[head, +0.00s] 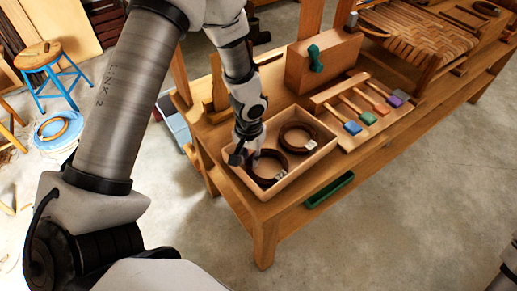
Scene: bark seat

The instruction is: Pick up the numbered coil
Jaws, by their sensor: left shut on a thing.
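Two dark brown coils lie in a shallow wooden tray (315,158) on the workbench. The nearer coil (268,182) has a small white tag with marks too small to read. The farther coil (297,150) also has a pale tag, and I cannot read a number on it. My left gripper (249,160) reaches down into the tray's left part and is shut on the left edge of the nearer coil. The coil still appears low in the tray; I cannot tell whether it touches the bottom. My right gripper is out of view.
Right of the tray, a wooden rack (362,112) holds several tools with coloured ends. A wooden block (322,66) with a green piece stands behind. A woven seat (415,35) is at the back right. A green tray (329,190) sits at the bench's front side.

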